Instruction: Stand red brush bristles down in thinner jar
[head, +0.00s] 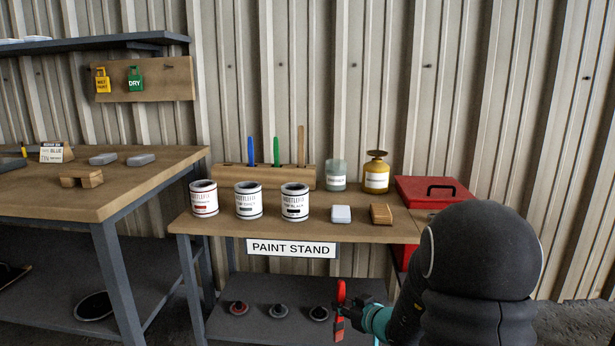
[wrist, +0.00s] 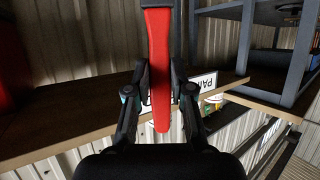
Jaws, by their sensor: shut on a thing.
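My gripper (head: 350,311) is shut on the red brush (head: 341,296), in front of the paint stand and below its top. In the head view the brush is roughly upright. The wrist view shows its long red handle (wrist: 158,60) between the fingers of my gripper (wrist: 160,95), with a dark band at the upper picture edge; the bristles cannot be made out. A pale green glass jar (head: 335,180), apparently the thinner jar, stands at the back of the stand. Its label is too small to read. The brush is well apart from it.
A brass can (head: 377,180) stands right of the jar. A wooden rack (head: 236,178) holds blue, green and wooden-handled brushes. A red toolbox (head: 420,190) is at right.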

